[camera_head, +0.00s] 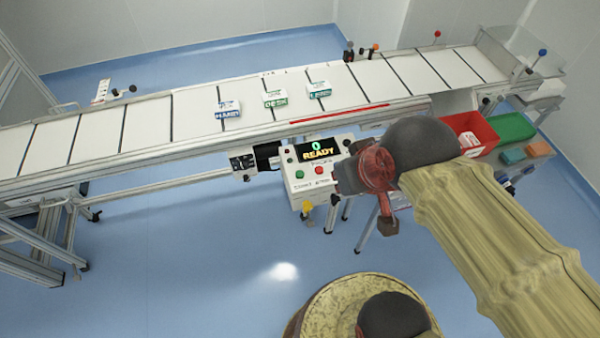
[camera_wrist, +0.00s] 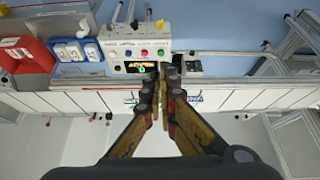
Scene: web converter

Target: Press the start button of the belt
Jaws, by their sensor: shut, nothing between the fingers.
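The control box (camera_head: 318,172) hangs at the near side of the belt (camera_head: 195,115), its display reading "0 READY". Below the display are a green button (camera_head: 300,174) and a red button (camera_head: 319,170). In the wrist view the box (camera_wrist: 115,48) appears upside down, with the green button (camera_wrist: 160,52), the red button (camera_wrist: 144,52) and a blue button (camera_wrist: 127,52). My gripper (camera_head: 346,176) is just right of the box in the head view. In the wrist view my gripper (camera_wrist: 167,68) is shut and empty, its tips overlapping the box's right edge. Contact cannot be told.
Several small labelled boxes, such as the green one (camera_head: 276,99), lie on the belt. A red bin (camera_head: 472,130) and a green bin (camera_head: 512,127) stand right of my gripper. The blue floor (camera_head: 200,240) before the belt is mostly clear.

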